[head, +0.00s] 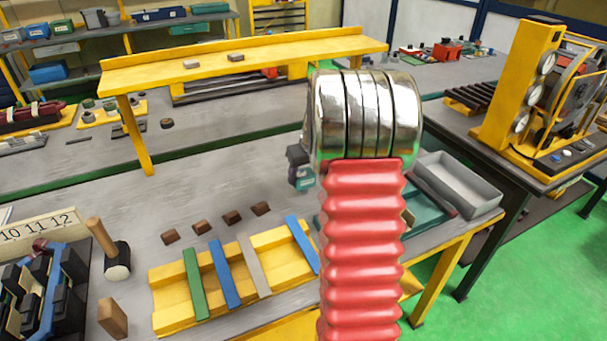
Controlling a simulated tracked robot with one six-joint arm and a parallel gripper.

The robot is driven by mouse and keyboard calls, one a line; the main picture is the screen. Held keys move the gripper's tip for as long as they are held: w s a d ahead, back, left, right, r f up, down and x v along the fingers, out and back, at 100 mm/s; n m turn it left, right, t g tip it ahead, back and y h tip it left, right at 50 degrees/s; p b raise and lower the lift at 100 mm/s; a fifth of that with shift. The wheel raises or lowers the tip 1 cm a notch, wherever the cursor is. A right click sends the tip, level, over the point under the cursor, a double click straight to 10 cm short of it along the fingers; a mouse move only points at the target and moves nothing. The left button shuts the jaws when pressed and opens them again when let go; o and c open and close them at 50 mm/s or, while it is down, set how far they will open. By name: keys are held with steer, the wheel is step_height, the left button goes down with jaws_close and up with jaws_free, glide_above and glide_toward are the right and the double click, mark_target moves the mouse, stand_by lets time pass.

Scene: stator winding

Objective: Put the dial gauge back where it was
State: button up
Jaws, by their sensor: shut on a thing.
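My arm, with red ribbed bellows and shiny metal rings, rises through the middle of the head view and covers part of the bench behind it. I cannot make out a separate dial gauge. A small dark and teal item (301,177) shows just left of the arm, partly hidden, and I cannot tell what it is. Several round white dials (533,90) are fixed on the yellow upright of a machine at the right.
A yellow rack (172,290) with coloured strips lies at the front of the grey bench. A mallet (117,258) and a wooden block (113,318) are left of it. A yellow raised shelf (290,49) spans the back. An open grey tray (458,187) sits right of my arm.

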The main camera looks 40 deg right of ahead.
steer(key=shift+f, duration=0.55)
steer(key=o, duration=1.1)
steer(key=shift+c, duration=0.2)
steer(key=shift+r, duration=0.65)
steer(key=v, duration=1.2)
steer(key=shift+s+a+f, duration=0.1)
